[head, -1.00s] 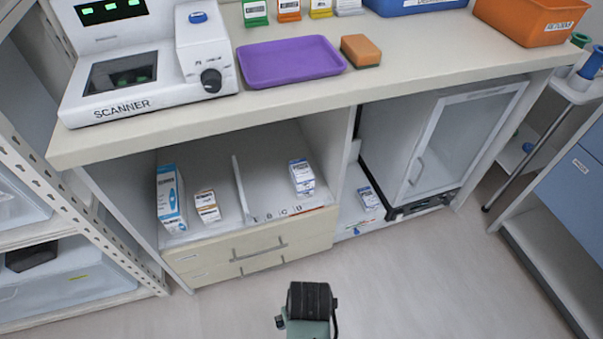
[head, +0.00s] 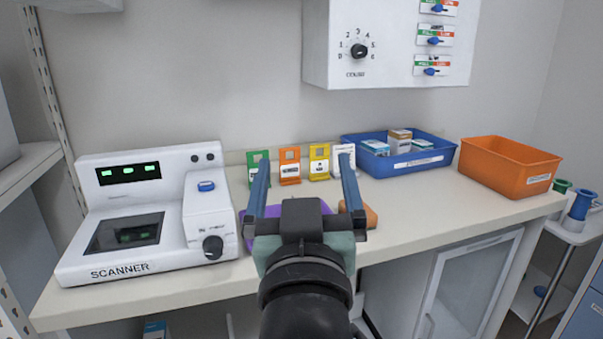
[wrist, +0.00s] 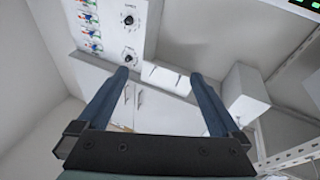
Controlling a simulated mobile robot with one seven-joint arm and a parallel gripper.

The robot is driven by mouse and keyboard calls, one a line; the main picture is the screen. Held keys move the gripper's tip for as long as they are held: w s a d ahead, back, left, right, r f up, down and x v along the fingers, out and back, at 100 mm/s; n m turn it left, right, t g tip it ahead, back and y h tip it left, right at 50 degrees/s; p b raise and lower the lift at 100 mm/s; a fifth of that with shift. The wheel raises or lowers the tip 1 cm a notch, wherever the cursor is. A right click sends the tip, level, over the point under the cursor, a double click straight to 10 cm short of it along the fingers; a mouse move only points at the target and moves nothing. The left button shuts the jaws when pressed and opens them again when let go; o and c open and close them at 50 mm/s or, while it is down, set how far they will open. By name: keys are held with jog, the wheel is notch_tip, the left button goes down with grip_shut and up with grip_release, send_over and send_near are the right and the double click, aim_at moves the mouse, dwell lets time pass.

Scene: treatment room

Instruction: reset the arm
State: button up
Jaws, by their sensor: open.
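My gripper (head: 303,180) is raised in front of the counter in the head view, its two blue fingers spread wide with nothing between them. In the wrist view my gripper (wrist: 160,80) is also open and empty, with the wall box (wrist: 112,30) and white cabinets (wrist: 150,105) beyond it. The purple tray (head: 290,210) and the orange-brown sponge (head: 370,216) on the counter are partly hidden behind my gripper.
A scanner (head: 150,215) stands at the counter's left. Several coloured card holders (head: 290,165), a blue bin (head: 440,155) with boxes and an orange bin (head: 505,165) stand along the back and right. A wall box (head: 385,40) with a dial and switches hangs above.

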jog(key=s+r+m+t, duration=0.1)
jog(key=s+r+t, duration=0.2)
jog(key=s+r, duration=0.4)
jog(key=s+r+t, duration=0.3)
jog(key=s+r, duration=0.3)
jog(key=r, duration=0.4)
notch_tip(320, 180, up, 24)
jog(key=p, duration=2.3)
jog(key=shift+w+a+f+t+p, duration=0.2)
jog(key=shift+w+f+t+p, duration=0.05)
jog(key=shift+t+p, duration=0.05)
